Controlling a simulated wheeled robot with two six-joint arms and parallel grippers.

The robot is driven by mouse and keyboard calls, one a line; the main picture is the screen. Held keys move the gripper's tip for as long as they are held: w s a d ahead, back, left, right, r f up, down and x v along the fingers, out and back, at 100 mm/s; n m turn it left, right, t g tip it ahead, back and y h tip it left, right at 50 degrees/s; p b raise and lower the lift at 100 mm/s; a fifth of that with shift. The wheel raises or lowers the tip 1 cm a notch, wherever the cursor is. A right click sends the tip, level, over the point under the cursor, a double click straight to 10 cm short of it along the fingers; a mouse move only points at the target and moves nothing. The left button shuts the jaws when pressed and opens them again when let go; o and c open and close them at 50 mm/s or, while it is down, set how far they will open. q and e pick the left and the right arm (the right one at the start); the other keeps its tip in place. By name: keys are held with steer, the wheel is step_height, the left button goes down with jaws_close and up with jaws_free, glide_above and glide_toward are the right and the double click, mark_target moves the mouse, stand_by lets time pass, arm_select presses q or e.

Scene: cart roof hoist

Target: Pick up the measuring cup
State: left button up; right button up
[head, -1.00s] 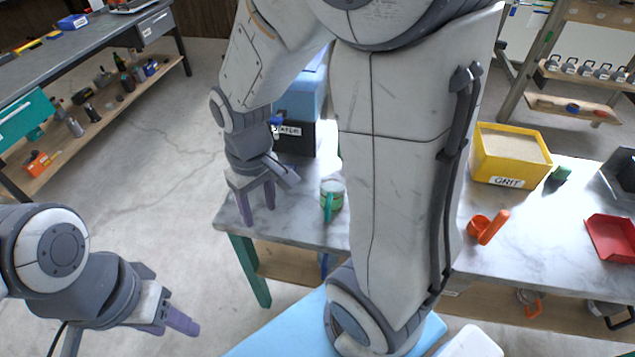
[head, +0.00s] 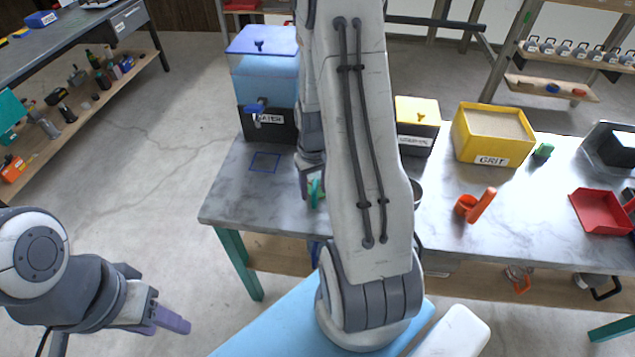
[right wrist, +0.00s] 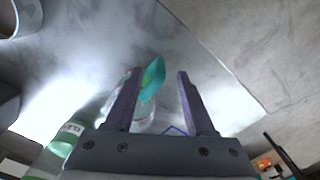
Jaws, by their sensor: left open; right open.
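The measuring cup looks clear with a teal handle (head: 314,193). In the head view it stands on the marble table, mostly hidden behind my right arm. In the right wrist view its teal handle (right wrist: 153,76) shows between the finger tips, nearer the left finger, with the clear cup body behind it. My right gripper (right wrist: 160,78) is open around or just above the handle; contact cannot be told. In the head view only a purple finger of it shows beside the handle. My left gripper (head: 168,316) is open and empty at lower left, over the floor.
A blue water dispenser (head: 264,75) stands at the table's back left, by a blue square outline (head: 264,162). An orange scoop (head: 475,205), yellow grit bin (head: 492,135) and red tray (head: 601,211) are to the right. A green-labelled container (right wrist: 62,145) is close in the wrist view.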

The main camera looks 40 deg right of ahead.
steer(key=shift+w+f, duration=0.1)
steer(key=shift+f, duration=2.25)
jaws_close()
